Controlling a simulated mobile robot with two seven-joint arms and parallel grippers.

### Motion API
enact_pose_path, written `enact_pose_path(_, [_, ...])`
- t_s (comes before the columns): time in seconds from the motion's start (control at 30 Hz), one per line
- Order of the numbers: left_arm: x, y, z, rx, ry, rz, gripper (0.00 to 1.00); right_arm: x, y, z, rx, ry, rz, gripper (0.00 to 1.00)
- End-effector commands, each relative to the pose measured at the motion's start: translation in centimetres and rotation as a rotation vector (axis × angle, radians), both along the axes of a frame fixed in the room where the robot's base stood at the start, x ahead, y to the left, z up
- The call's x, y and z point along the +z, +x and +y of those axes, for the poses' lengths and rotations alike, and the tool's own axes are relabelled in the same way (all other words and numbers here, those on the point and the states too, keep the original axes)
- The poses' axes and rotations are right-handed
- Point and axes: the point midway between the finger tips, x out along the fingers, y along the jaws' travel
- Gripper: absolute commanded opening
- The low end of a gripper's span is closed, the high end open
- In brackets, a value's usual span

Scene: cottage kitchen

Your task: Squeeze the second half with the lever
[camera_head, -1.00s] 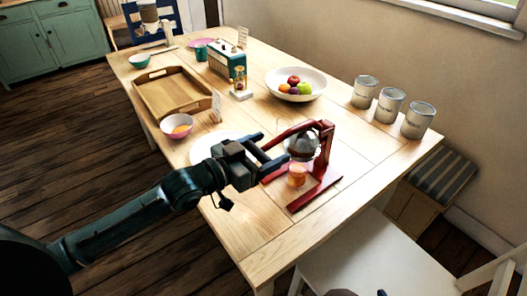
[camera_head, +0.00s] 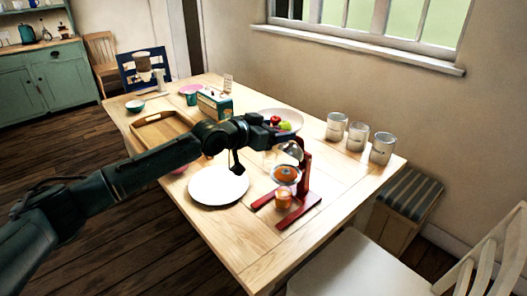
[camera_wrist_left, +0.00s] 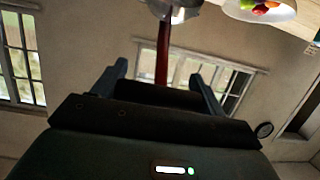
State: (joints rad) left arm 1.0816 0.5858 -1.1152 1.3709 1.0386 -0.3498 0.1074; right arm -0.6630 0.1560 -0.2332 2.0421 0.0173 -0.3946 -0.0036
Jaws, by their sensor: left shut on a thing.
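The red lever press (camera_head: 303,180) stands on the table with its silver dome (camera_head: 293,151) raised. An orange half (camera_head: 286,173) sits cut side hidden in the press's cup, below and apart from the dome. A small glass of orange juice (camera_head: 284,198) stands under it on the red base. My left gripper (camera_head: 280,136) is at the raised lever, above the press. In the left wrist view the red lever (camera_wrist_left: 162,58) runs between the two fingers (camera_wrist_left: 160,82), and the dome (camera_wrist_left: 172,8) shows beyond. The grip itself is partly hidden. My right gripper is not in view.
A white plate (camera_head: 217,187) lies left of the press, under my arm. A fruit bowl (camera_head: 283,117) stands behind it, and several metal cans (camera_head: 357,136) stand to the right. A wooden tray (camera_head: 152,134) lies at left. The front table corner is clear.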

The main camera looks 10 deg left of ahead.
Motion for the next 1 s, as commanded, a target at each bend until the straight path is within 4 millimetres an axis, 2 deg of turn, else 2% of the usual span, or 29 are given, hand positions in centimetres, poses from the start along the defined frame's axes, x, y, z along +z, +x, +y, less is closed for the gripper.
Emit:
enact_pose_path(0.03, [0.9,0.9,-0.7,-0.003,-0.007,-0.01,0.31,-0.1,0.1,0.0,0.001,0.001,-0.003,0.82])
enact_pose_path(0.2, [2.5,3.5,-2.0,-0.003,-0.011,-0.009,0.31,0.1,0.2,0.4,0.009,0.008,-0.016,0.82])
enact_pose_path(0.3, [3.1,4.2,-2.4,-0.004,-0.004,-0.002,0.31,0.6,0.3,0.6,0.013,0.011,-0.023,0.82])
enact_pose_path(1.0, [2.7,4.3,-2.4,-0.004,0.019,0.022,0.32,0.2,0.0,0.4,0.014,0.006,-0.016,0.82])
